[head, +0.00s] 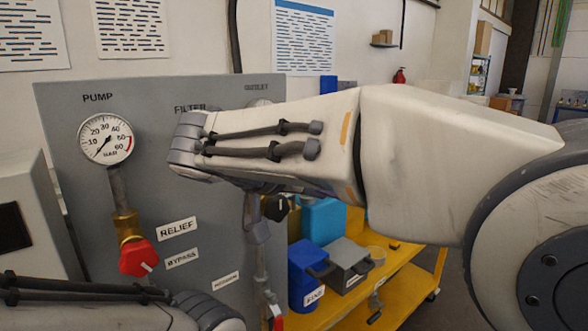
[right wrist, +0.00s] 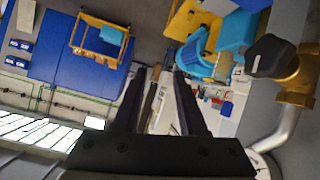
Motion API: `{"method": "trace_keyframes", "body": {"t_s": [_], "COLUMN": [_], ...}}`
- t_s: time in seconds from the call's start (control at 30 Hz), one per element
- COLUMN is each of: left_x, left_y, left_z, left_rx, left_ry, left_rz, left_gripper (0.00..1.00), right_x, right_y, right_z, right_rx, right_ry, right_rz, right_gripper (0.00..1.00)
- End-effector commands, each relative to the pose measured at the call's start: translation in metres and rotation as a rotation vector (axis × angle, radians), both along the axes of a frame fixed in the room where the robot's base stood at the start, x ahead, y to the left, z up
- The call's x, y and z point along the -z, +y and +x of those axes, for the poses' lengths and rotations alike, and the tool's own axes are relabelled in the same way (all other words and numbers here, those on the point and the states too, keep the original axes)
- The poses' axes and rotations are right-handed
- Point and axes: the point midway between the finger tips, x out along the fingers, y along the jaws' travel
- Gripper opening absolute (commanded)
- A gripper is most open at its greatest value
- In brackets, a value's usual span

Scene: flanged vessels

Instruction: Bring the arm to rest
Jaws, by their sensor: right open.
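My right arm reaches in from the right in the head view, and its wrist (head: 188,148) hangs in front of the grey panel (head: 75,120). My right gripper (right wrist: 160,75) shows in the right wrist view with its two dark fingers apart and nothing held between them. In the head view its fingers are hidden or cannot be made out. A black valve knob (right wrist: 270,55) on a brass fitting (right wrist: 295,85) lies to the right of the fingers in that wrist view, apart from them. My left arm shows at the lower left of the head view, but its gripper does not.
The panel carries a pressure gauge (head: 105,139) and a red relief knob (head: 138,258). A yellow cart (head: 400,290) to the right bears a blue box (head: 303,275) and a grey box (head: 347,262). Pipes and valves behind my right arm are partly hidden.

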Motion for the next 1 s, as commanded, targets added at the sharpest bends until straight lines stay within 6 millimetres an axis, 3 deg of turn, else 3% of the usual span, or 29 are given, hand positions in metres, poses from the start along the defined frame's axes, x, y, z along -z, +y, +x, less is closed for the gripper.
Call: {"method": "trace_keyframes", "body": {"t_s": [0.03,0.17,0.3,0.4,0.5,0.7,1.0], "left_x": [-0.013,-0.032,-0.051,-0.062,-0.069,-0.074,-0.073], "left_y": [0.000,0.000,0.000,0.000,0.000,0.000,0.000], "left_z": [0.000,0.000,0.000,0.000,0.000,0.000,0.000], "left_rx": [0.000,0.000,0.000,0.000,0.000,0.000,0.000], "left_ry": [0.000,0.000,0.000,0.000,0.000,0.000,0.000], "left_rz": [0.000,0.000,0.000,0.000,0.000,0.000,0.000], "left_gripper": [0.62,0.62,0.62,0.62,0.62,0.62,0.62], "right_x": [0.013,0.072,0.125,0.150,0.165,0.178,0.180], "right_y": [-0.003,0.001,0.010,0.018,0.024,0.032,0.033], "right_z": [-0.012,-0.061,-0.129,-0.173,-0.205,-0.233,-0.235], "right_rx": [-0.078,-0.361,-0.694,-0.902,-1.059,-1.201,-1.214], "right_ry": [0.141,0.543,0.859,0.977,1.023,1.031,1.032], "right_rz": [0.000,0.041,0.147,0.233,0.301,0.361,0.363], "right_gripper": [0.41,0.41,0.41,0.41,0.41,0.41,0.41]}}
